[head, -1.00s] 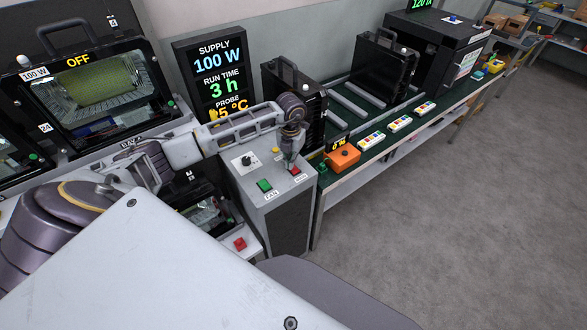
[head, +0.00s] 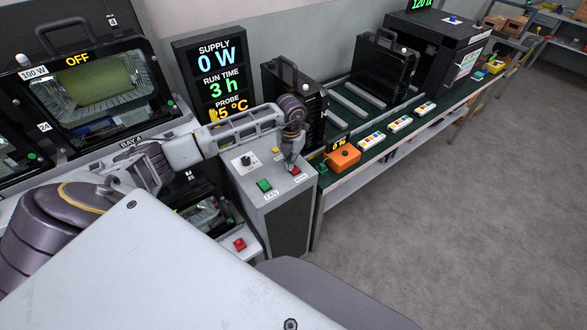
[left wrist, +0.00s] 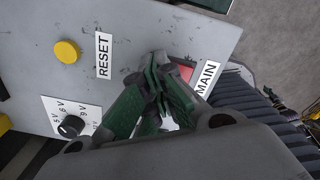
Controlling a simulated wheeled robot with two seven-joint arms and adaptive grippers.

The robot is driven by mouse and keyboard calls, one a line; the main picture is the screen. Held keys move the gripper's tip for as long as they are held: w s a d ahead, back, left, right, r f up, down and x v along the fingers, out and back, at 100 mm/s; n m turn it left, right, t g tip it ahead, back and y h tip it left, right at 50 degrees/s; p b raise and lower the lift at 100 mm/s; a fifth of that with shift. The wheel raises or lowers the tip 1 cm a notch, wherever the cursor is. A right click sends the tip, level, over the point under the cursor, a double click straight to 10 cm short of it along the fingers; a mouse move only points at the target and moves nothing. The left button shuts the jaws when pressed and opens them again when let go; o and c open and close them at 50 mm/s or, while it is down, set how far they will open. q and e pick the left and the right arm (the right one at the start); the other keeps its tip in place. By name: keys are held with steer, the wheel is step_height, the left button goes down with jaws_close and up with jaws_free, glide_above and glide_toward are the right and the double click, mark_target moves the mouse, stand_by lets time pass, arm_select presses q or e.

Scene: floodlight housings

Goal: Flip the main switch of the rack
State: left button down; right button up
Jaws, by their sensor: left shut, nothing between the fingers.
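The red main switch (head: 296,170) is on the sloped grey top of the control box (head: 250,180). In the left wrist view the red switch (left wrist: 182,73) shows beside its MAIN label (left wrist: 207,79), partly hidden by my fingers. My left gripper (head: 290,163) is shut and empty, with its fingertips at the switch; whether they touch it I cannot tell. The green fingers also show in the left wrist view (left wrist: 158,75). The supply display (head: 209,80) reads 0 W, 3 h run time and a partly hidden probe temperature. My right gripper is not in view.
A green FAN switch (head: 264,185), a dial (head: 246,160) and a yellow RESET button (left wrist: 66,52) share the box top. An orange tester (head: 343,157) stands on the green bench right of it. A floodlight (head: 96,85) marked OFF is at left. The floor at right is clear.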

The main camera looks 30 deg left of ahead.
arm_select(q)
steer(key=shift+f, duration=0.1)
steer(key=shift+r+p, duration=0.45)
steer(key=shift+r, duration=0.15)
steer(key=shift+r+p, duration=1.6)
steer(key=shift+r, duration=1.3)
